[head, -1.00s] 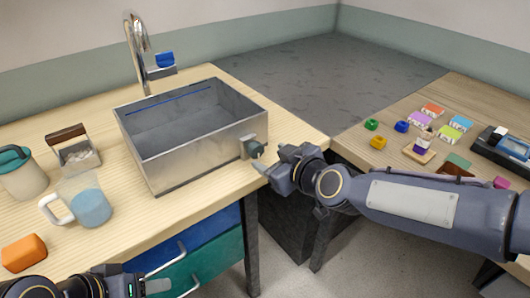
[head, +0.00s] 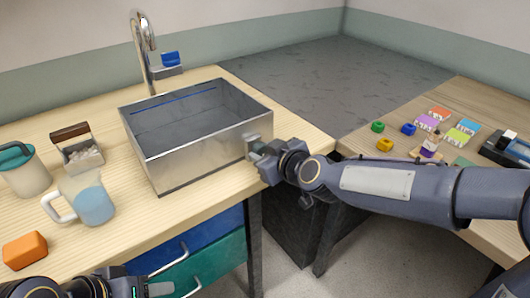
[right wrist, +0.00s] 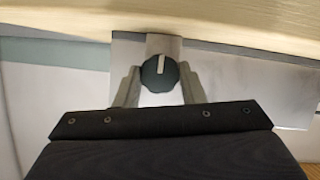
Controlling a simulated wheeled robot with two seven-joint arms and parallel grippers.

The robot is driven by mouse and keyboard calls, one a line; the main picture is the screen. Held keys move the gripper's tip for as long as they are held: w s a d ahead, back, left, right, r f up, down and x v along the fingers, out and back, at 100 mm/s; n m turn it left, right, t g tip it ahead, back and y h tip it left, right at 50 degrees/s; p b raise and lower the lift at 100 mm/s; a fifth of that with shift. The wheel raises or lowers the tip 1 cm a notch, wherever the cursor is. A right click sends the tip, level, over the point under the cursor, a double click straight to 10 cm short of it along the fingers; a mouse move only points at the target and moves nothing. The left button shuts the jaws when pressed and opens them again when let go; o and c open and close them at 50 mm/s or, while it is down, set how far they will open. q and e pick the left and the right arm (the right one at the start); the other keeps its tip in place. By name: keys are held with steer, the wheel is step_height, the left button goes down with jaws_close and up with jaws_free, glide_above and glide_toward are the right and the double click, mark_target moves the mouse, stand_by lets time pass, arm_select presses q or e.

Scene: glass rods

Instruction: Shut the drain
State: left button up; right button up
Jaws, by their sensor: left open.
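The metal sink basin (head: 200,153) stands on the left table. A dark round knob with a white line (right wrist: 159,73) sits on its front wall, near the right corner; the line points nearly straight up in the right wrist view. My right gripper (head: 258,151) is at this knob. In the right wrist view its two fingers (right wrist: 160,88) stand on either side of the knob, very near or touching; I cannot tell whether they press on it. The drain itself is not visible inside the basin. My left gripper (head: 152,288) is open and empty at the bottom left edge.
A faucet (head: 146,50) with a blue part stands behind the basin. A pitcher (head: 91,203), a lidded jug (head: 24,171), a handled caddy (head: 80,153) and an orange block (head: 25,250) stand to the left. Small coloured items lie on the right table (head: 400,160).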

steer(key=shift+c, duration=1.1)
steer(key=shift+f+b, duration=0.15)
steer(key=shift+b, duration=0.35)
steer(key=m+y+b, duration=0.1)
steer(key=b, duration=0.2)
steer(key=m+g+y+b, duration=0.1)
steer(key=m+b, duration=0.1)
steer(key=b, duration=0.2)
steer(key=m+b, duration=0.1)
steer(key=b, duration=0.2)
steer(key=shift+w+d+f+g+y, duration=0.15)
steer(key=shift+d+f+g+y, duration=0.15)
steer(key=shift+g+y, duration=0.1)
steer(key=m+y+b, duration=0.1)
steer(key=m+b, duration=0.1)
steer(key=b, duration=0.2)
steer(key=m+g+y+b, duration=0.1)
steer(key=m+y+b, duration=0.1)
steer(key=b, duration=0.3)
steer(key=shift+w+m, duration=0.1)
steer(key=shift+m, duration=0.7)
steer(key=shift+r+m+y+b, duration=0.1)
steer(key=shift+m+y+b, duration=0.8)
steer(key=shift+m+b, duration=0.75)
steer(key=o, duration=1)
steer(key=shift+c, duration=0.2)
